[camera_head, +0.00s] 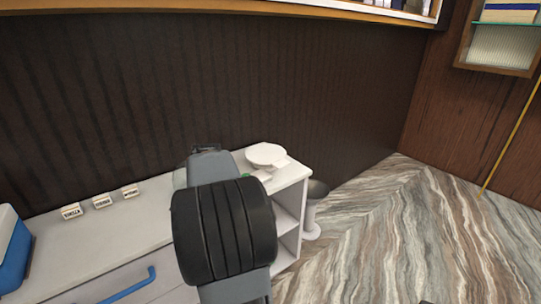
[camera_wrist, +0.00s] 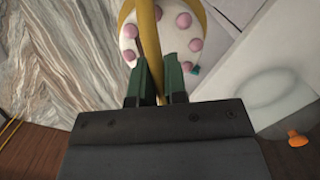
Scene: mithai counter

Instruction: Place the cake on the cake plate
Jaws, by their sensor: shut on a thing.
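The cake (camera_wrist: 170,38) is white with pink balls around it and a yellow band or handle (camera_wrist: 149,35) over it. It shows at the top of the wrist view, partly cut off by the frame edge. My gripper (camera_wrist: 156,66) has dark green fingers on either side of the yellow band and is shut on it. A round white plate-like thing (camera_head: 266,154), perhaps the cake plate, sits at the right end of the counter in the head view. My arm hides the cake and most of the gripper there.
The white counter (camera_head: 125,225) carries several small labelled blocks (camera_head: 103,201) at left. A blue box (camera_head: 12,245) stands at far left. A stool (camera_head: 315,205) stands beside the open shelves. The wrist view shows an orange knob (camera_wrist: 297,138) at lower right.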

